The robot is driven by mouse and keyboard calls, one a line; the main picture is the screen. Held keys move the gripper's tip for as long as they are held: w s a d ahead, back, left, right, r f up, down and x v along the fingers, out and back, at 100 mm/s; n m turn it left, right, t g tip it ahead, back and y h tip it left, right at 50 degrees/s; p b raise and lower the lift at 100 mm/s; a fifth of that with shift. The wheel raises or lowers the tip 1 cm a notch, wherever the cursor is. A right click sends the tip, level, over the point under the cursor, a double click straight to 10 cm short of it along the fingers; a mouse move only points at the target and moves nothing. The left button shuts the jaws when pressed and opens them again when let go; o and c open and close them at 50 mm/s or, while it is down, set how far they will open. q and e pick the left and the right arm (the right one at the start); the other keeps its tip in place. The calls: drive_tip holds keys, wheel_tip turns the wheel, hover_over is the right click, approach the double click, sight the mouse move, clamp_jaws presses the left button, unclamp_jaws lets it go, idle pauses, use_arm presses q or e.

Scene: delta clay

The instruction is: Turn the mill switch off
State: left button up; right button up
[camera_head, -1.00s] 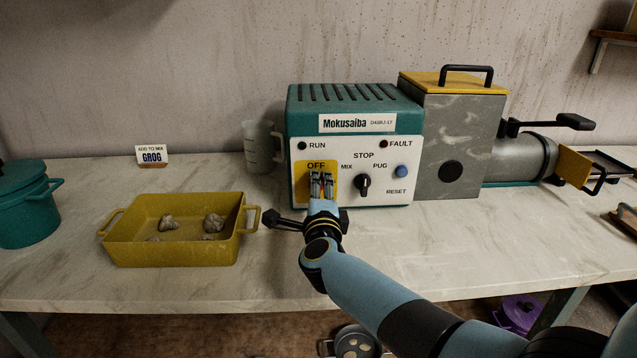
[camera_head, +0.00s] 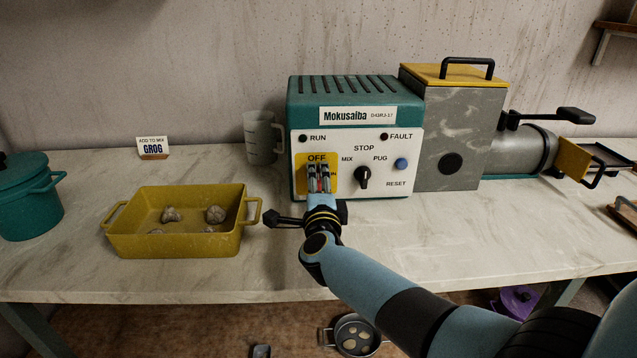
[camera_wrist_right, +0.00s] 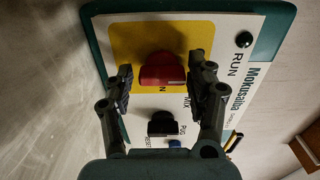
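The red mill switch (camera_wrist_right: 162,70) is a rotary knob on a yellow plate (camera_head: 330,160) marked OFF at the top, on the front panel of the teal Mokusaiba mill (camera_head: 301,115). My right gripper (camera_head: 318,174) is at the plate, and a bit of red shows between its fingers. In the right wrist view my right gripper (camera_wrist_right: 161,88) has one finger on each side of the knob, with narrow gaps visible. It is open around the knob; contact cannot be told. A pale mark shows on the knob, but its setting is unclear. My left gripper is out of view.
A black selector knob (camera_head: 363,176) and a blue reset button (camera_head: 401,163) sit right of the switch. A mustard tray (camera_head: 172,246) with clay lumps, a clear jug (camera_head: 259,138) and a teal pot (camera_head: 28,205) stand left.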

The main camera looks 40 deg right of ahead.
drive_tip(key=shift+o, duration=0.9)
drive_tip(key=v, duration=1.2)
